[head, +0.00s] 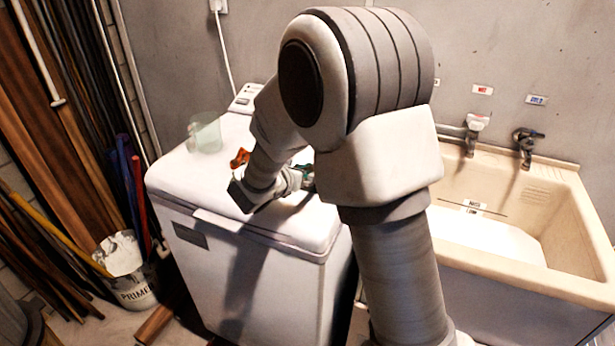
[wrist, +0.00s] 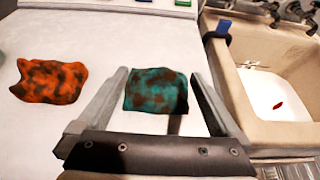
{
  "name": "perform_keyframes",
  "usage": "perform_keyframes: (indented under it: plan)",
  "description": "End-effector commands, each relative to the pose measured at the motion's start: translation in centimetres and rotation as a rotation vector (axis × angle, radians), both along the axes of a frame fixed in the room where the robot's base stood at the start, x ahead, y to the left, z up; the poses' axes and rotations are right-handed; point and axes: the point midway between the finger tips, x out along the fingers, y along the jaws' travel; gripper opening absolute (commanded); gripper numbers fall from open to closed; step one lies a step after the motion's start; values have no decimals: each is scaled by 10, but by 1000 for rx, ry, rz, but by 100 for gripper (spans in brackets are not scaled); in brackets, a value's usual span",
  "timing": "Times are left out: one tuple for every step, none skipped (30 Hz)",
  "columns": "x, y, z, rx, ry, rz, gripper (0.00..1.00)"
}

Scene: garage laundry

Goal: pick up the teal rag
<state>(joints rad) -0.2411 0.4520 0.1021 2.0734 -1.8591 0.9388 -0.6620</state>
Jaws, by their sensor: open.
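The teal rag (wrist: 157,90), stained with brown patches, lies on the white top of the washing machine (wrist: 60,130). In the wrist view it shows between the two fingers of my gripper (wrist: 160,90), which are open and apart from it on both sides. In the head view my arm hides most of the rag; a small bit of teal shows by my gripper (head: 305,175). I cannot tell from these views how high the fingers are above the lid.
An orange stained rag (wrist: 50,81) lies left of the teal one. A clear container (head: 205,133) stands on the machine's left side. A beige sink (head: 560,215) with taps adjoins on the right. A primer bucket (head: 137,295) and leaning boards stand at left.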

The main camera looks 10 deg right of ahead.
Motion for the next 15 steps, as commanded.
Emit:
perform_keyframes:
  plan:
    - [7, -5, -3, 0, 1, -3, 100]
    - [11, -8, -5, 0, 1, -4, 100]
    - [15, -11, -7, -1, 1, -4, 100]
    - [18, -13, -8, -1, 1, -3, 100]
    - [20, -14, -9, 0, 1, -2, 100]
    - [23, -15, -11, 1, 0, -1, 100]
    - [24, -16, -11, 1, 0, -1, 100]
    - [25, -17, -11, 1, 0, -1, 100]
    - [26, -18, -12, 1, 0, 0, 100]
    - [26, -18, -12, 1, 0, 0, 100]
    - [26, -18, -11, 1, -1, 0, 100]
    - [26, -18, -11, 1, -1, 0, 100]
    - [26, -17, -11, 1, -1, 0, 100]
    - [26, -17, -11, 1, -1, 0, 100]
    - [26, -17, -11, 1, -1, 0, 98]
